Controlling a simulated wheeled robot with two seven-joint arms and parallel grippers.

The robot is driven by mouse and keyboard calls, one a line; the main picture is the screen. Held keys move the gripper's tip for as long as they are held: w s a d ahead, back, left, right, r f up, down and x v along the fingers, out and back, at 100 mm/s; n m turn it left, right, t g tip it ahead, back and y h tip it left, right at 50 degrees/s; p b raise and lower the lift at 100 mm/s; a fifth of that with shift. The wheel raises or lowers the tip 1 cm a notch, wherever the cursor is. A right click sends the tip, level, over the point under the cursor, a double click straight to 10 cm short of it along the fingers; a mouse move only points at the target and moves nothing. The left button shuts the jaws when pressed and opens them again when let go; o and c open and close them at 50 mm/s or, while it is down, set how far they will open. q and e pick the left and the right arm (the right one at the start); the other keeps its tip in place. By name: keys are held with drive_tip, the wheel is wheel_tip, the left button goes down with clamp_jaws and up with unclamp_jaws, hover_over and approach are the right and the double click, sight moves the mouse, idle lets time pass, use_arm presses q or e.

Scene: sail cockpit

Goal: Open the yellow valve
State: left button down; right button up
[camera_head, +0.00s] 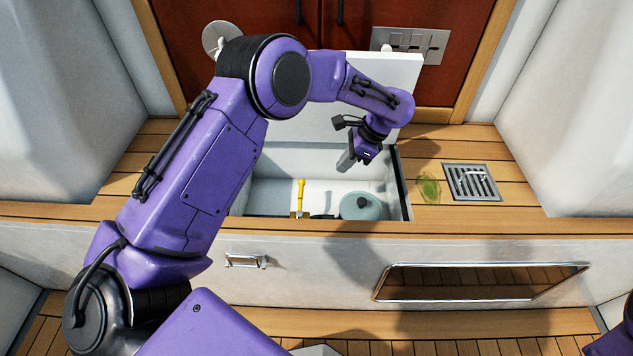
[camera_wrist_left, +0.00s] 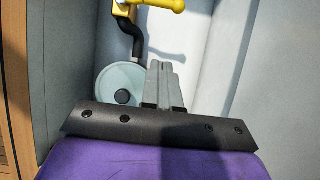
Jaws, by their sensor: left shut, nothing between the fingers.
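The yellow valve handle (camera_head: 300,194) stands inside the open white locker, left of a round grey-green lid or pot. In the left wrist view the yellow handle (camera_wrist_left: 165,4) is at the top edge, partly cut off, on a brass-coloured body with a black curved hose (camera_wrist_left: 138,38) below. My left gripper (camera_head: 345,162) is shut and empty. It hangs over the locker opening, to the right of the valve and apart from it. In the left wrist view its closed fingers (camera_wrist_left: 161,75) point toward the locker interior. My right gripper is not seen.
The round grey-green item (camera_head: 363,207) sits in the locker's right part. The white locker lid (camera_head: 400,75) is raised behind my left arm. A metal grate (camera_head: 471,182) and a green smear (camera_head: 429,187) are on the wooden bench to the right.

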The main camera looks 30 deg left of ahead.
sight(301, 198)
use_arm(q)
drive_tip(key=s+a+f+b, duration=0.3)
drive_tip(key=s+a+f, duration=0.1)
drive_tip(key=a+f, duration=0.3)
drive_tip(key=shift+s+f, duration=0.15)
drive_tip(key=shift+f, duration=0.5)
